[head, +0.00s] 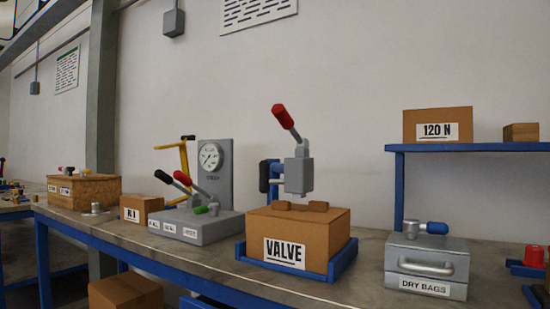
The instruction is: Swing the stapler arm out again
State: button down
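The stapler has a grey head (298,174) with a red-handled lever (283,118) tilted up to the left. A blue support (269,172) stands behind and to the left of the head. The stapler arm holds the head over the cardboard box marked VALVE (325,228). Two brown flap pieces lie on the box top, just below the head; a small gap seems to show between them. The box sits in a blue tray (341,265) on the bench. My gripper is not in view.
Left of the box stands a grey gauge fixture (215,228) with red, black and green levers. Right of it is a grey metal box marked DRY BAGS (427,265). A blue shelf (470,147) carries a box marked 120 N (437,125). Bench surface between VALVE and DRY BAGS is clear.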

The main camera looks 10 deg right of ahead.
aim_at(298, 171)
jog(key=k+l+u, duration=0.1)
jog(key=l+u, duration=0.15)
jog(key=l, duration=0.2)
jog(key=k+l+u, duration=0.2)
jog(key=l, duration=0.2)
jog(key=k+l+u, duration=0.25)
jog(key=l, duration=0.15)
jog(key=i+j+z, duration=0.35)
jog(key=j, duration=0.25)
jog(key=i+j+z, duration=0.15)
jog(key=j, duration=0.2)
jog(key=u, duration=0.2)
jog(key=i+l+u, duration=0.1)
jog(key=i+l, duration=0.15)
